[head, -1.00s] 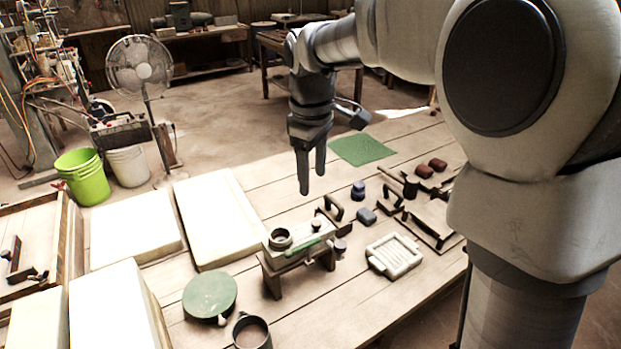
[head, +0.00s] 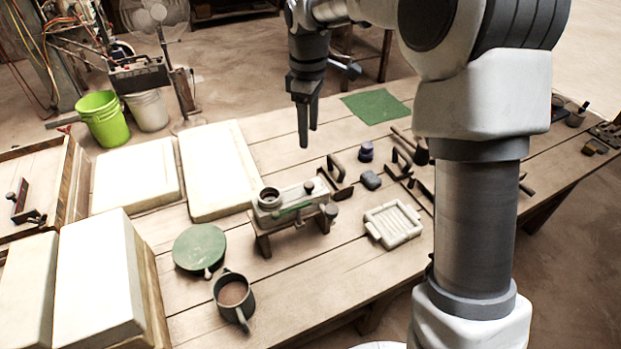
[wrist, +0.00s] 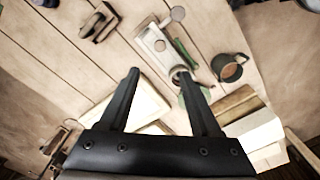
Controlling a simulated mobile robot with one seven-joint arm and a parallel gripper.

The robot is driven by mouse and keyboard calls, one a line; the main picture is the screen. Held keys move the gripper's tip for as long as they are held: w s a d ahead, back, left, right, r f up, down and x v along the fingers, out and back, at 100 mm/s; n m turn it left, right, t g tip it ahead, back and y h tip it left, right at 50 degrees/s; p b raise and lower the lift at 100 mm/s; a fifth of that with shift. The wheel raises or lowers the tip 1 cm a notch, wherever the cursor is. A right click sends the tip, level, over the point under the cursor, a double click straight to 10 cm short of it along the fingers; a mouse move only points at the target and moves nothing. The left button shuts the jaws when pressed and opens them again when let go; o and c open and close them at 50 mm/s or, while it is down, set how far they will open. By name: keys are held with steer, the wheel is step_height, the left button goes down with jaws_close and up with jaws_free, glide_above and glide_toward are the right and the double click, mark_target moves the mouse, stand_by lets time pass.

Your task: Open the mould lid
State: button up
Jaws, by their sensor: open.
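My gripper (head: 308,137) hangs fingers down above the table, open and empty. Its two spread fingers also show in the wrist view (wrist: 158,76). A dark handle (head: 399,163) stands on a flat piece at the right. That piece may be the mould with its lid, but my arm column hides much of it. Handles also show at the top left of the wrist view (wrist: 101,22). My gripper is apart from all of these. I cannot tell which part is the lid.
A green disc (head: 199,247) and a mug (head: 232,293) stand in front left. Pale slabs (head: 215,165) fill the left. A green cloth (head: 376,106) lies behind.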

mark_target(309, 184)
step_height(309, 184, down, 16)
steer(key=shift+r+b, duration=0.15)
steer(key=shift+b, duration=0.45)
jaws_close()
stand_by(1.1)
